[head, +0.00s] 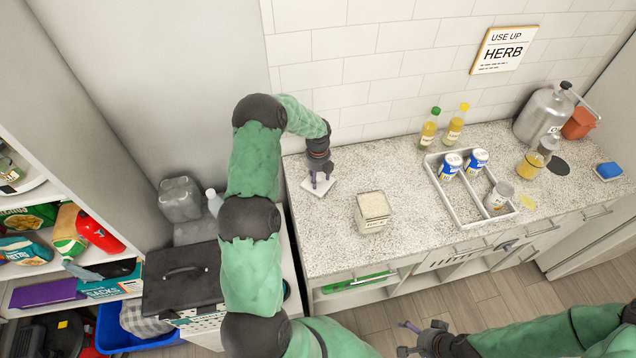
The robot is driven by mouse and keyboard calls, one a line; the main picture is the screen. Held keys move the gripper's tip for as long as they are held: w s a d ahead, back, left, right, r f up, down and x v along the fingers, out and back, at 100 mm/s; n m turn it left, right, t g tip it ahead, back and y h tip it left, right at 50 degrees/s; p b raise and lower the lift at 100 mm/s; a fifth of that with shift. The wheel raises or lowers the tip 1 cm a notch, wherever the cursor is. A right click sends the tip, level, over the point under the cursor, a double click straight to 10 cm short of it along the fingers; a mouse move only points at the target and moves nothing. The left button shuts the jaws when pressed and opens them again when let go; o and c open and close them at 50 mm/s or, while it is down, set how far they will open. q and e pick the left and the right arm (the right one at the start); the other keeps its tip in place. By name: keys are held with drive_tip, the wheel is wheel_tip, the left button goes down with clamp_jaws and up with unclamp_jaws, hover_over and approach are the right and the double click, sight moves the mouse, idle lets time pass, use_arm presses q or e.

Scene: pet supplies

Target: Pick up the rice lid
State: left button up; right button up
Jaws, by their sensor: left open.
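A flat white square piece, which looks like the rice lid (331,189), lies on the speckled counter at its left end. My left gripper (318,182) points down right over it, open, with its fingers at or just above the lid. I cannot tell whether they touch it. The fingers hide part of the lid. A clear, squarish container of rice (373,222) stands to the right of the lid, its top apparently uncovered. My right gripper (403,338) is low in front of the counter, open and empty, with its fingers apart.
A white divided tray (451,205) with several cans and jars stands right of the rice. Two yellow bottles (429,130) stand near the tiled wall. A metal canister (541,118) and blue sponge (608,170) are farther right. Counter around the rice is clear.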

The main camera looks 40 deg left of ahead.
use_arm(q)
clamp_jaws()
drive_tip(key=shift+r, duration=0.1)
